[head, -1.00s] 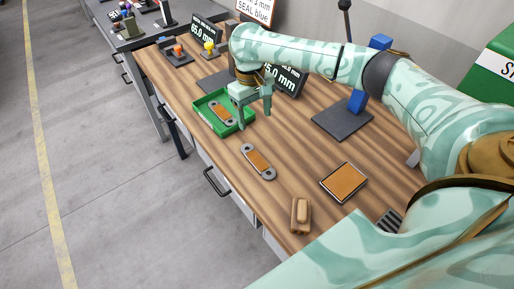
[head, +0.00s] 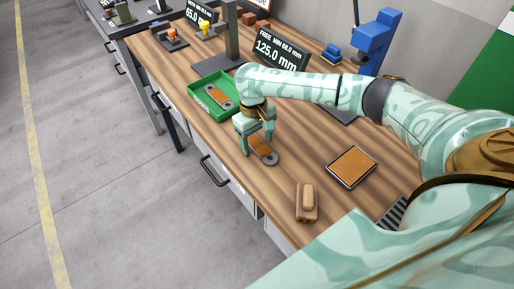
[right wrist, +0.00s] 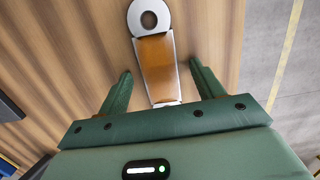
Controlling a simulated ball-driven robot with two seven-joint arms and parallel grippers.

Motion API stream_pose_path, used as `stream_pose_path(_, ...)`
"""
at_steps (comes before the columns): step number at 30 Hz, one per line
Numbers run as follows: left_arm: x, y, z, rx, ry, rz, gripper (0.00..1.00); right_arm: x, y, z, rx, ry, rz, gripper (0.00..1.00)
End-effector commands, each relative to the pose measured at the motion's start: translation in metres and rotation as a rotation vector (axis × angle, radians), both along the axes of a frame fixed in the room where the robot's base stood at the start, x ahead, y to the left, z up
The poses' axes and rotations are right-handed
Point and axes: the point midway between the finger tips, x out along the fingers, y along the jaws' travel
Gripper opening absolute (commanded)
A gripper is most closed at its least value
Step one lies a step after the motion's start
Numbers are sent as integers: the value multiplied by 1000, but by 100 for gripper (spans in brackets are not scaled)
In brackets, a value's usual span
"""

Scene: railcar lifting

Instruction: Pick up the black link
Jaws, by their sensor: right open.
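A link with an orange-brown middle and grey ring ends (head: 271,159) lies flat on the wooden bench; I cannot see a clearly black link. My right gripper (head: 257,146) is over this link, pointing down, partly hiding its far end. In the right wrist view the link (right wrist: 156,66) lies between the two open fingers (right wrist: 160,72), with a gap on each side. A similar link (head: 217,95) lies in the green tray (head: 229,114). My left gripper is not in view.
A brown-topped square pad (head: 351,167) and a tan block (head: 306,202) stand to the right on the bench. A display reading 125.0 mm (head: 280,53) and a blue press (head: 377,42) stand at the back. The bench's front edge is close by.

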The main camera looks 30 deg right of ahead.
Motion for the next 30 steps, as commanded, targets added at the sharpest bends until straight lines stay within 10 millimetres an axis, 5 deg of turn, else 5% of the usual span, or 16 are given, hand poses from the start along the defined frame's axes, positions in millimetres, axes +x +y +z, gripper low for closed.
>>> stream_pose_path(5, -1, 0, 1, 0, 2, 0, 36, 0, 0, 2, 0, -2, 0, 67)
stream_pose_path(12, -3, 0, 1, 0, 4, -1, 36, 0, 0, 2, 0, -2, 0, 2)
stream_pose_path(23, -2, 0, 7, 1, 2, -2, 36, 1, 0, 11, -1, -4, 0, 1)
stream_pose_path(30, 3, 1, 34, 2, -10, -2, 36, -3, 8, 52, 2, -8, 3, 1)
